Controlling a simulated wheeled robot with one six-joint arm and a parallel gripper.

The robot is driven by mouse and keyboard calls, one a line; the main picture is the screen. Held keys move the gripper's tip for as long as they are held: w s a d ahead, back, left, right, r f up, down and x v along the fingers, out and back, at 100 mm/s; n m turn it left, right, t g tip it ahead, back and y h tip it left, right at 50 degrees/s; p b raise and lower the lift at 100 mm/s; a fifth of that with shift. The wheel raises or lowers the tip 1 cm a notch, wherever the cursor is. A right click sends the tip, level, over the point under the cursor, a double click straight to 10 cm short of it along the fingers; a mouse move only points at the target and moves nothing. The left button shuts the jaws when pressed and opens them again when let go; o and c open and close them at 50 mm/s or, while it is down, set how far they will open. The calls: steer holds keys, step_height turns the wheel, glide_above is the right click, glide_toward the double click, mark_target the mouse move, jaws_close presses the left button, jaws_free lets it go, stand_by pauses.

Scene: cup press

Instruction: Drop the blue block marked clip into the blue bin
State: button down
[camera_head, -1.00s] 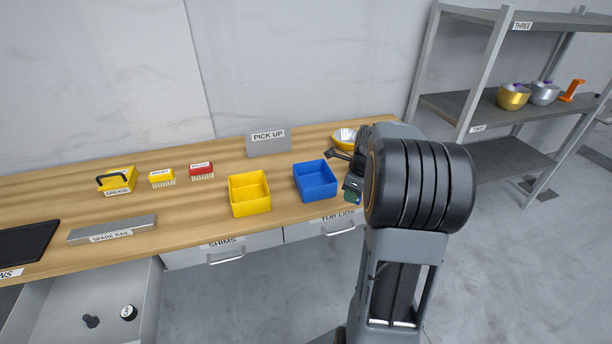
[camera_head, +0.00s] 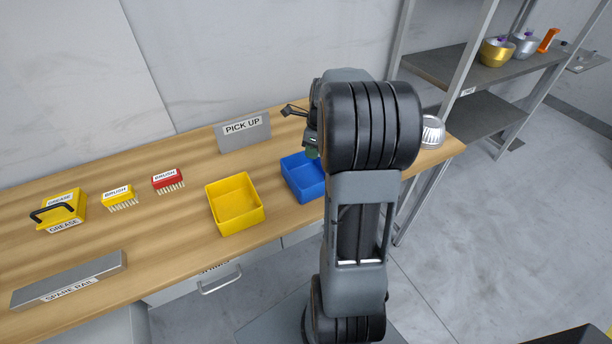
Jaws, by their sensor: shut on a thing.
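The blue bin (camera_head: 303,184) stands on the wooden bench at picture centre, its right part hidden behind my arm. My gripper (camera_head: 312,150) is small and mostly hidden by my own arm. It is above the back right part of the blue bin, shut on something. The held thing is too hidden to make out its shape or its clip mark. No blue block shows elsewhere on the bench.
A yellow bin (camera_head: 236,206) stands just left of the blue bin. A PICK UP sign (camera_head: 244,132) is behind them. A yellow brush (camera_head: 119,197), red brush (camera_head: 168,180), grease box (camera_head: 62,211) and spare rail (camera_head: 70,279) lie left. A silver ribbed bowl (camera_head: 432,131) sits right.

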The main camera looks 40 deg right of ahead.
steer(key=shift+f+b, duration=2.05)
steer(key=shift+f, duration=0.55)
steer(key=c, duration=0.9)
jaws_free()
steer(key=shift+c, duration=0.2)
steer(key=r, duration=0.4)
steer(key=s+r, duration=0.1)
steer(key=r, duration=0.4)
steer(key=d+r+p, duration=0.1)
steer(key=r, duration=0.3)
steer(key=shift+s+d+r, duration=0.1)
steer(key=shift+s+r, duration=0.25)
steer(key=shift+r, duration=0.05)
